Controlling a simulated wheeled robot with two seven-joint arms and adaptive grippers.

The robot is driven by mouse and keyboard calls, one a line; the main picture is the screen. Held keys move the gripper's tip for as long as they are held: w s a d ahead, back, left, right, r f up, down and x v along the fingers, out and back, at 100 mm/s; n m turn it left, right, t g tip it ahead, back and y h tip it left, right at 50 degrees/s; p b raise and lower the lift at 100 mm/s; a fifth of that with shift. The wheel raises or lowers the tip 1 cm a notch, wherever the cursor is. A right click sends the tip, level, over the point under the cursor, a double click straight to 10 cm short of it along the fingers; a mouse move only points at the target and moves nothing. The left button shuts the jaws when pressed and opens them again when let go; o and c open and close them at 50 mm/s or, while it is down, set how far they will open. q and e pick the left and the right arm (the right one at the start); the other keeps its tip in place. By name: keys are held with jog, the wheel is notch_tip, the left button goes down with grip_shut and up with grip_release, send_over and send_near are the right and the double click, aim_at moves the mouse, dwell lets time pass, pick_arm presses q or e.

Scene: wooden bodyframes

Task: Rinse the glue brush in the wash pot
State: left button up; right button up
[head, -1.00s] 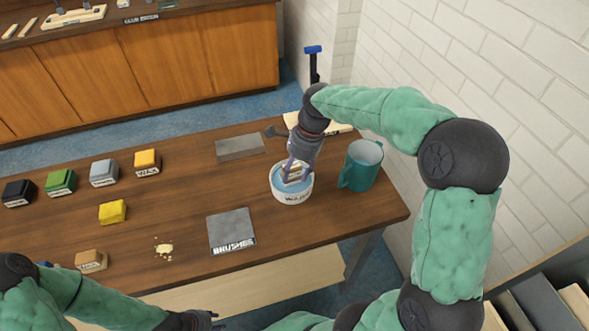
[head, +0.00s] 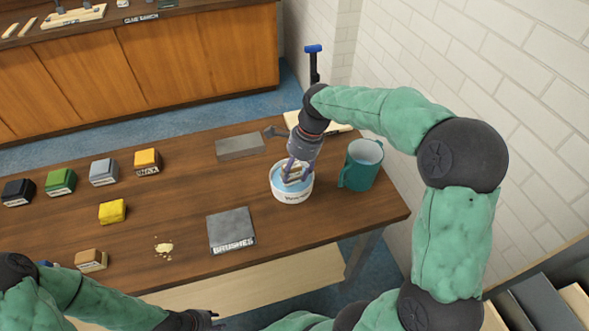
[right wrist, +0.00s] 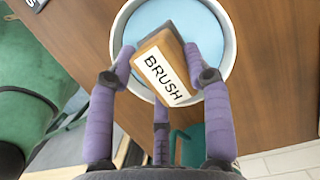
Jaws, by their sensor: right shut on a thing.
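The white wash pot (head: 291,196) with pale blue liquid stands on the wooden table, left of a teal mug. My right gripper (head: 296,175) points down into the pot's mouth. In the right wrist view its purple fingers are shut on the glue brush (right wrist: 167,66), a wooden block with a white BRUSH label. The brush is over or in the blue liquid (right wrist: 150,17), inside the pot's rim (right wrist: 231,60); how deep it sits I cannot tell. My left gripper (head: 207,318) is low at the bottom edge of the head view, away from the pot; its fingers are unclear.
The teal mug (head: 361,166) stands close right of the pot. A grey BRUSHES plate (head: 230,229) lies at the front, and a grey block (head: 240,147) behind. A yellow block (head: 112,211), other coloured blocks and crumbs (head: 163,247) are to the left. A wall rises behind.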

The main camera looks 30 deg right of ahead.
jog(key=shift+f, duration=0.3)
jog(key=shift+s+f, duration=0.1)
jog(key=shift+f, duration=0.05)
dwell(2.1)
notch_tip(320, 180, up, 7)
jog(key=p, duration=0.7)
dwell(0.3)
jog(key=shift+a, duration=0.1)
dwell(0.5)
